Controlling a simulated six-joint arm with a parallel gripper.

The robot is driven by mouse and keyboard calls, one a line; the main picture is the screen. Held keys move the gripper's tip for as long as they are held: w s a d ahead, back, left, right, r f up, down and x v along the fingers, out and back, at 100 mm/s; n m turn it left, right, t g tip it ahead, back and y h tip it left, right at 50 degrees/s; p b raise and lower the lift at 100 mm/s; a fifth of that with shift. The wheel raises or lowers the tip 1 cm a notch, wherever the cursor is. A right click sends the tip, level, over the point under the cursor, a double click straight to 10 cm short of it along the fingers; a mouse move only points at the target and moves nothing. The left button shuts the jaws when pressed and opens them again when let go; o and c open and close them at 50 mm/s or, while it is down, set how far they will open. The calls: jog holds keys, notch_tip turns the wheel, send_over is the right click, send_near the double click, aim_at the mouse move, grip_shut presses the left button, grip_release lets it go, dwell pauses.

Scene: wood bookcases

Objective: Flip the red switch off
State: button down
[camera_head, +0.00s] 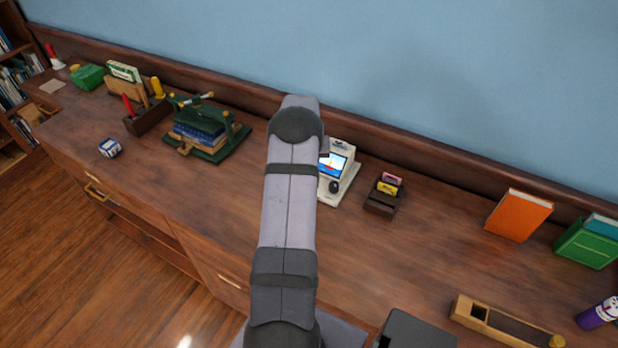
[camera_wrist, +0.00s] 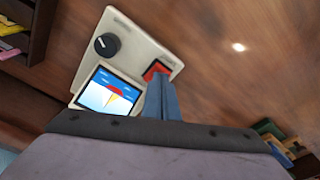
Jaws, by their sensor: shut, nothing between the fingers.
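The red switch (camera_wrist: 155,69) sits on a small cream-coloured device in the wrist view, beside its screen. The device (camera_head: 345,187) also shows in the head view, standing on the wooden counter, partly hidden by my arm. It has a lit screen (camera_wrist: 108,91) and a black knob (camera_wrist: 106,45). My gripper (camera_wrist: 160,82) is shut and empty, its tips right at the red switch and covering part of it. I cannot tell whether they touch it or which way the switch is tipped. In the head view the switch and gripper are hidden behind my arm.
A dark holder (camera_head: 381,203) with small coloured cartridges stands right of the device. A green book press (camera_head: 211,137) stands to the left. An orange book (camera_head: 518,215) and a wooden box (camera_head: 505,322) are further right. The counter between them is mostly bare.

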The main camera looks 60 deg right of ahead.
jog(key=shift+f+b, duration=0.35)
jog(key=shift+f, duration=0.2)
jog(key=shift+r, duration=0.1)
notch_tip(320, 180, up, 7)
jog(key=p, duration=0.4)
dwell(0.7)
dwell(0.4)
